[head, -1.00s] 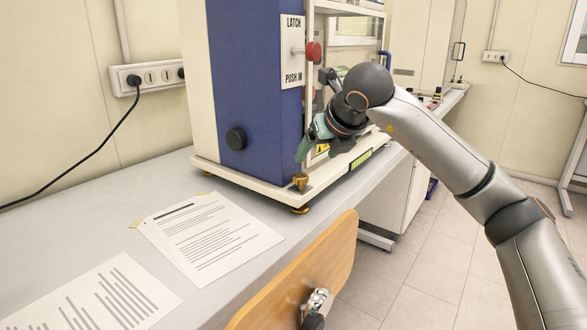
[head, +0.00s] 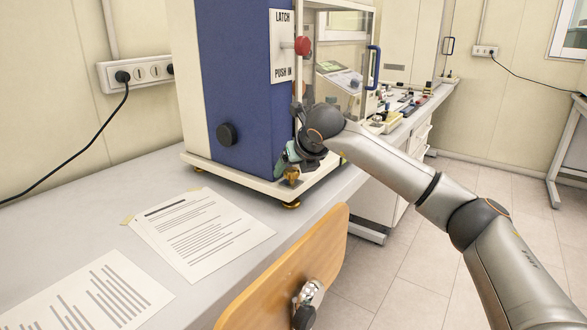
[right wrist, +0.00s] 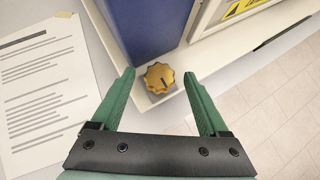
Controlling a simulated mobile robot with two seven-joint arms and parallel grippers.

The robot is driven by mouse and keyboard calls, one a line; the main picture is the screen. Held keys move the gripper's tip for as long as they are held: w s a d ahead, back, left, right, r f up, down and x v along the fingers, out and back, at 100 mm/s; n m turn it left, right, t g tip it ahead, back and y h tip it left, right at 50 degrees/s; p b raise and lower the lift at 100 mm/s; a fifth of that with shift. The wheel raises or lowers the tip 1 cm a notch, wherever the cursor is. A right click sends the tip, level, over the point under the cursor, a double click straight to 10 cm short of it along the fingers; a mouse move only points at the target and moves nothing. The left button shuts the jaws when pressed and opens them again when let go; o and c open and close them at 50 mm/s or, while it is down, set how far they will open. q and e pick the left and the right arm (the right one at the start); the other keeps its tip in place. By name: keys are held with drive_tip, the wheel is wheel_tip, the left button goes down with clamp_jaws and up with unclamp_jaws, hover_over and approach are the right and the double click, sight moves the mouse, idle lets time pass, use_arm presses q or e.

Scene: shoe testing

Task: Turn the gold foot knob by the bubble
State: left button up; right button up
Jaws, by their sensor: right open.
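The gold foot knob (right wrist: 159,78) has a scalloped edge and a dark line on its top. It sits on the cream base plate at the front corner of the blue machine (head: 240,90). In the right wrist view it lies between the two green fingers of my right gripper (right wrist: 160,85), near their tips, with a gap on each side. In the head view the knob (head: 292,173) shows just below my right gripper (head: 287,162), partly covered by it. The right gripper is open and empty. The bubble cannot be made out. My left gripper is not in view.
Printed sheets (head: 205,236) lie on the grey bench left of the machine. A red latch knob (head: 302,46) and a black side knob (head: 227,134) stick out from the machine. A wooden chair back (head: 285,272) stands in front of the bench.

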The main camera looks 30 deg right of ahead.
clamp_jaws()
idle(0.5)
